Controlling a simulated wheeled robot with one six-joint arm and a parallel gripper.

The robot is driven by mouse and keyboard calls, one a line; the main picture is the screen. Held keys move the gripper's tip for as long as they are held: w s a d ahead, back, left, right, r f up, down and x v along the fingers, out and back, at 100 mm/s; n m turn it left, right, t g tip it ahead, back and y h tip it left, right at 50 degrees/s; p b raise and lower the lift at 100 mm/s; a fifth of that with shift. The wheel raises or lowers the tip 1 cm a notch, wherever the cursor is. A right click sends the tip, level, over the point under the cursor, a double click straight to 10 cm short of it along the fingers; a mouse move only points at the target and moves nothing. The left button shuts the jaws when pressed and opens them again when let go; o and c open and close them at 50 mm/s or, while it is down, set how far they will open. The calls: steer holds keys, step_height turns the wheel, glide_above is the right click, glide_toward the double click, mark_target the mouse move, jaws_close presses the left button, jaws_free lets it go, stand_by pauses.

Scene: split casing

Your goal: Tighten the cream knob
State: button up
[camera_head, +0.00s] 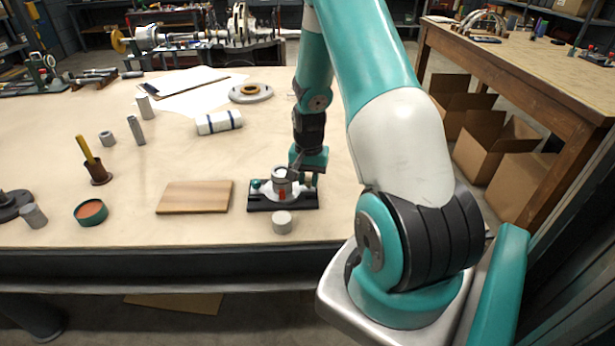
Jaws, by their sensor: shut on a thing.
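The split casing (283,187) is a small grey round body on a black base plate (262,205) near the table's front edge. A teal knob (257,184) stands at its left, and a red part (282,195) shows on its front. My gripper (303,178) points down at the right side of the casing. Its jaws are shut on a small part there, which looks to be the cream knob. The jaws hide most of that knob, so its colour and how tight it sits cannot be told.

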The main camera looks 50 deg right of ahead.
mark_target(307, 179)
steer(key=m, duration=0.4)
steer(key=shift+w+r+m, duration=0.15)
steer(key=shift+w+m, duration=0.1)
steer(key=shift+m, duration=1.95)
steer(key=o, duration=0.8)
steer(key=shift+o, duration=0.7)
steer(key=shift+s, duration=0.15)
step_height(307, 179, up, 17)
steer(key=shift+r, duration=0.2)
